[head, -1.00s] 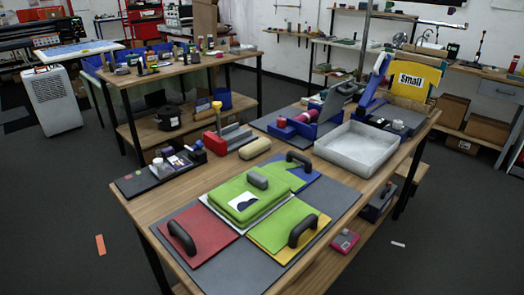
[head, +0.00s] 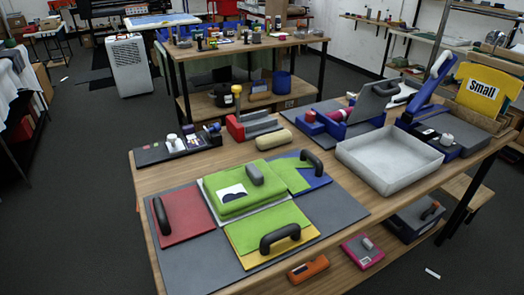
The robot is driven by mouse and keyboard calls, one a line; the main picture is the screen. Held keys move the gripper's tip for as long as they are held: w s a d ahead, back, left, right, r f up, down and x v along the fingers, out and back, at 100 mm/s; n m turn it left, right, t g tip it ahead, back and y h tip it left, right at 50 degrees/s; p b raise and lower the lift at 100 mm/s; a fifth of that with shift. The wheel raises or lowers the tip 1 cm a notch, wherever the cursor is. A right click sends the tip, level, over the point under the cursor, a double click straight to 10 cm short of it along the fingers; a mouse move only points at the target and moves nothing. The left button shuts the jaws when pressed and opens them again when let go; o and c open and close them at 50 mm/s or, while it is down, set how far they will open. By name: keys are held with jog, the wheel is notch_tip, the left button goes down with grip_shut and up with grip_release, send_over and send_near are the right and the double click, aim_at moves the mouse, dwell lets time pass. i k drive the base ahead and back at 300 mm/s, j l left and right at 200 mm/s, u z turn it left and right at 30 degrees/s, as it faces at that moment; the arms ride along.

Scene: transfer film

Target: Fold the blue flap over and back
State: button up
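The blue flap (head: 320,181) lies flat at the back right of a grey mat (head: 190,264) on the wooden table. A green sheet (head: 292,174) covers much of it, and a black arched handle (head: 312,160) stands at its back edge. Beside it, in the middle, is a green padded stack (head: 228,198) with a grey knob and a white patch. A red flap (head: 184,217) with a black handle lies to the left. A yellow flap (head: 250,259) with a green sheet and black handle lies in front. My gripper is not in view.
Behind the mat are a red clamp-like block (head: 236,128), a beige roll (head: 273,140) and a black tray (head: 155,154) of small items. A white tray (head: 375,180) stands to the right. Orange (head: 308,268) and pink (head: 362,252) boxes sit on the lower shelf.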

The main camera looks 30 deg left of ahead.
aim_at(315, 177)
jog(key=i+u, duration=0.15)
jog(key=u, duration=0.25)
jog(key=i+u, duration=0.15)
jog(key=u, duration=0.25)
jog(key=i+u, duration=0.15)
jog(key=u, duration=0.2)
jog(key=i+l+u, duration=0.15)
jog(key=u, duration=0.25)
jog(key=i+l+u, duration=0.1)
jog(key=i+u, duration=0.2)
jog(key=u, duration=0.15)
